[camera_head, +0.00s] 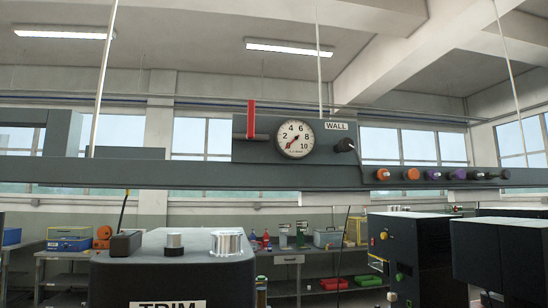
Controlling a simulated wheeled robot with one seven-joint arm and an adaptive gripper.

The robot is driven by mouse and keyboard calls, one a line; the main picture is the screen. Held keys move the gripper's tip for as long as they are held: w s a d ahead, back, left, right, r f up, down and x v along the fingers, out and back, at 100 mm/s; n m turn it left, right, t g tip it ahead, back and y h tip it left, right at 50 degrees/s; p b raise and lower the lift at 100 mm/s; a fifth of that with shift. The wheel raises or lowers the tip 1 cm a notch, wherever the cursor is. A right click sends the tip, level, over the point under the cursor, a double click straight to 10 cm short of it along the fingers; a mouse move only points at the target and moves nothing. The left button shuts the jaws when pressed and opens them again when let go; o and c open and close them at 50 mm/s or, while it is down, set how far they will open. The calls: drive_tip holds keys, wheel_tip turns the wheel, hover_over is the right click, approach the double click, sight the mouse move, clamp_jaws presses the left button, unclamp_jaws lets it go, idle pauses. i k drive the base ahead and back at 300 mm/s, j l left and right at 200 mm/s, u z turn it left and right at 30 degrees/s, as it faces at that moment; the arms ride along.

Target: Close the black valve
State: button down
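A black knob (346,145) with a thin dark stem sits at the right end of a grey panel (262,150), under a label reading "WALL"; it may be the black valve. Two smaller dark knobs (478,174) are at the right end of a row on the grey beam (200,174). I cannot tell from this view which one is the valve, or whether it is open or closed. A round white gauge (295,138) with a red needle is on the panel, left of the knob. My gripper is not in view.
A red upright handle (251,118) is at the panel's left. Orange (411,174) and purple (433,175) knobs share the beam. Below stand a dark machine labelled "TRIM" (170,270), black cabinets (415,250) and a workbench (300,258).

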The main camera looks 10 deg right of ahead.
sight(505, 174)
drive_tip(key=z, duration=1.25)
